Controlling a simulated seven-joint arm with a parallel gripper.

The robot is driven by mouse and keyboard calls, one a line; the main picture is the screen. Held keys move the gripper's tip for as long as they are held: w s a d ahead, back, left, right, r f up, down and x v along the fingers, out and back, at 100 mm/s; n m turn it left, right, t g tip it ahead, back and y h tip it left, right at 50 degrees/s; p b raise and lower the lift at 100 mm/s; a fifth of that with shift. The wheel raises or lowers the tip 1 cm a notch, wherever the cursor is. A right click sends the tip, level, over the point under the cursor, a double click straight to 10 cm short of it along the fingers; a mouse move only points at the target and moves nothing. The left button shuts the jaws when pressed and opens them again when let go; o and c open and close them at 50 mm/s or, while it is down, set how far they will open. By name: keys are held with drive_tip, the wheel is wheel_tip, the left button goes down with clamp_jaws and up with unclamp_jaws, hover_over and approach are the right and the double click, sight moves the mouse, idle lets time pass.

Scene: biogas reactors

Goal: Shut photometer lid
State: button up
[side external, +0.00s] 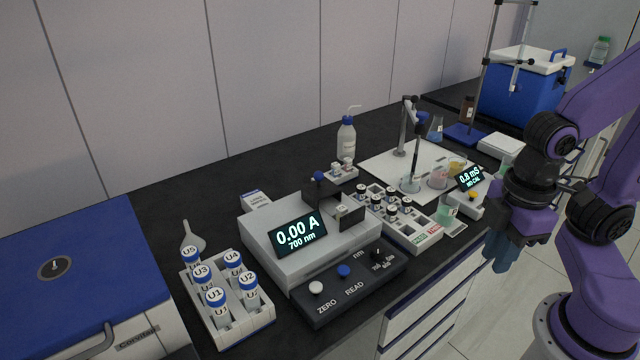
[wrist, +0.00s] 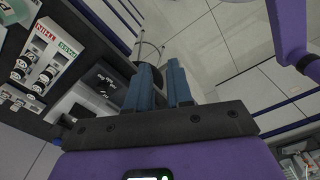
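The photometer (side external: 262,236) is a light grey box in the middle of the bench in the side view, its display reading 0.00 A, 700 nm. Its dark lid (side external: 322,190), with a blue knob (side external: 319,175), stands raised at the back of the sample well. A small pale-topped item, possibly a cuvette, shows at the well. My gripper (side external: 497,255) hangs at the right, clear of the bench front and far from the lid. In the wrist view its blue fingers (wrist: 162,82) look slightly apart, with nothing between them.
A rack of U-labelled vials (side external: 225,310) stands front left of the photometer, and a control panel (side external: 345,290) in front. A vial tray (side external: 400,225), wash bottle (side external: 346,137), and conductivity meter (side external: 472,195) stand to the right.

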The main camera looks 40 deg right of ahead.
drive_tip(key=w+a+r+m, duration=0.1)
drive_tip(key=w+a, duration=0.1)
drive_tip(key=w, duration=0.1)
drive_tip(key=w+a+r+m, duration=0.1)
drive_tip(key=w+a, duration=0.1)
drive_tip(key=w, duration=0.2)
drive_tip(key=w+a+r, duration=0.1)
drive_tip(key=w+a, duration=0.1)
drive_tip(key=w, duration=0.2)
drive_tip(key=shift+w+a+m+t+y, duration=0.1)
drive_tip(key=shift+a+m+t+y, duration=0.1)
drive_tip(key=shift+m+t+y, duration=0.15)
clamp_jaws()
drive_tip(key=m+t, duration=0.3)
drive_tip(key=m, duration=0.5)
hover_over(313, 183)
drive_tip(key=shift+w+d+f, duration=0.1)
drive_tip(key=shift+f, duration=3.5)
